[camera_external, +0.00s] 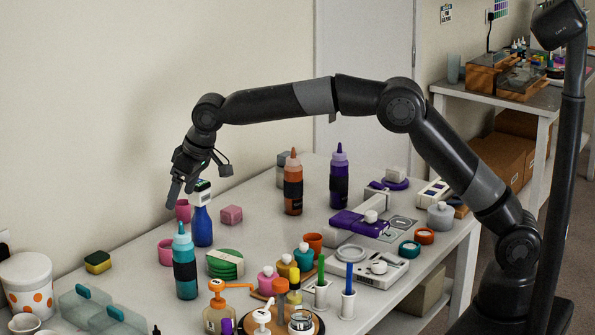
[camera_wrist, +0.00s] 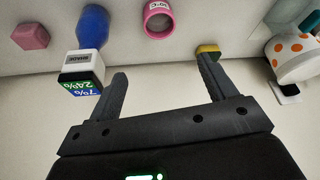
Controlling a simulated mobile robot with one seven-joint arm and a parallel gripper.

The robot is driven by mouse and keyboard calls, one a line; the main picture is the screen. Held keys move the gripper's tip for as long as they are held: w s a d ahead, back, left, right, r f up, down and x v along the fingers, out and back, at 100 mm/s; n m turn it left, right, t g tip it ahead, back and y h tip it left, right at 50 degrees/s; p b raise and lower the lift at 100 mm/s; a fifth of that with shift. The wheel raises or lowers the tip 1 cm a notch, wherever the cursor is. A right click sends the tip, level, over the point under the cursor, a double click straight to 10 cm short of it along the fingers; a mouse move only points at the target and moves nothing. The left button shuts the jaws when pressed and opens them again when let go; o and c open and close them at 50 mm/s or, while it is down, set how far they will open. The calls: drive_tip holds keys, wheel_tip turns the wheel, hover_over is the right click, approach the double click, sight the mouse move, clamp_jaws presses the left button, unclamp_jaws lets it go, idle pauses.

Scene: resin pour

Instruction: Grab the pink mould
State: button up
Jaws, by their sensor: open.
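A small pink faceted block (camera_external: 231,214), which looks like the pink mould, sits on the table near the wall, right of the blue bottle. It also shows at the upper left of the wrist view (camera_wrist: 31,36). My gripper (camera_external: 182,188) is open and empty, hanging above the table's wall side, left of the block and apart from it. In the wrist view the two fingers (camera_wrist: 163,68) are spread with nothing between them.
The blue bottle (camera_external: 202,228) with a display top (camera_wrist: 83,72) stands close to the fingers. A teal bottle (camera_external: 185,265), green discs (camera_external: 225,264) and orange bottle (camera_external: 293,185) stand around. A yellow sponge (camera_external: 98,262) lies left. Bare table surrounds the pink block.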

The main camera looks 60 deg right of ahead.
drive_tip(key=x, duration=0.3)
drive_tip(key=s+x, duration=0.1)
drive_tip(key=x, duration=0.6)
drive_tip(key=shift+s+d+f, duration=0.25)
drive_tip(key=shift+s+f, duration=0.05)
drive_tip(key=shift+s, duration=0.1)
drive_tip(key=shift+a+x, duration=0.15)
drive_tip(key=shift+x, duration=1.3)
drive_tip(key=shift+a+x, duration=0.1)
drive_tip(key=shift+x, duration=1.35)
drive_tip(key=shift+w+r, duration=0.1)
drive_tip(key=shift+w, duration=0.05)
drive_tip(key=shift+c, duration=0.4)
drive_tip(key=c, duration=1)
